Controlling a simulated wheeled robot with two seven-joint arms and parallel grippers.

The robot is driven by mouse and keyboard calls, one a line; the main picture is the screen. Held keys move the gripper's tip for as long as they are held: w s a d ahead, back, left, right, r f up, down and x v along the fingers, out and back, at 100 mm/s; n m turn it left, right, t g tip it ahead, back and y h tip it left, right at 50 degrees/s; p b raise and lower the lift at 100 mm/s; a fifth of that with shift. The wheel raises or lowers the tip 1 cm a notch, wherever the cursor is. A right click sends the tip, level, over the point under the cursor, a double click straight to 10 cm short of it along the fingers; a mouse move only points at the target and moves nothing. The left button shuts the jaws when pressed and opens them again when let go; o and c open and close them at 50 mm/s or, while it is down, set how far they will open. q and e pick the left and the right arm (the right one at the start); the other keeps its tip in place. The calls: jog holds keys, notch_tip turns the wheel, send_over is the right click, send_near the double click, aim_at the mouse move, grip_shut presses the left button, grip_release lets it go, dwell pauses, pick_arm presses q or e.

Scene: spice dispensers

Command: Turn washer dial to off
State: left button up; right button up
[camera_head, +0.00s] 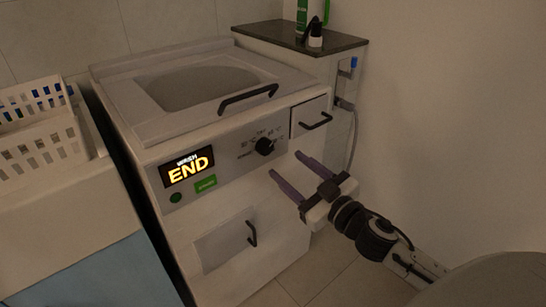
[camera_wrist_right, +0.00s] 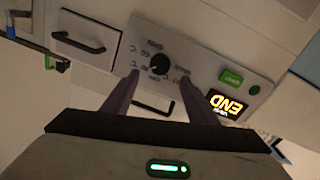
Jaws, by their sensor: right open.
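The white washer (camera_head: 225,130) stands in the middle of the head view, with a display (camera_head: 188,167) that reads END. Its black round dial (camera_head: 264,146) sits on the grey front panel, right of the display, with small markings around it. My right gripper (camera_head: 285,166) is open and empty, below and to the right of the dial and apart from it. In the right wrist view the dial (camera_wrist_right: 159,60) shows upside down beyond the two purple fingers, above the space between their tips. My left gripper is not in view.
A black drawer handle (camera_head: 317,121) is right of the dial, and another handle (camera_head: 252,233) is lower on the front. A green button (camera_head: 206,184) is below the display. A white basket (camera_head: 40,130) stands at left. A dark shelf (camera_head: 280,36) holds bottles behind. The wall closes off the right.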

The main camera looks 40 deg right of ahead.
aim_at(268, 149)
jog(key=w, duration=0.6)
jog(key=shift+w, duration=0.85)
jog(key=c, duration=1.1)
jog(key=shift+o, duration=0.2)
jog(key=shift+n, duration=0.4)
jog(key=n, duration=0.4)
jog(key=shift+f+n, duration=0.1)
jog(key=shift+n, duration=0.2)
jog(key=shift+n+t, duration=0.3)
jog(key=shift+n, duration=2)
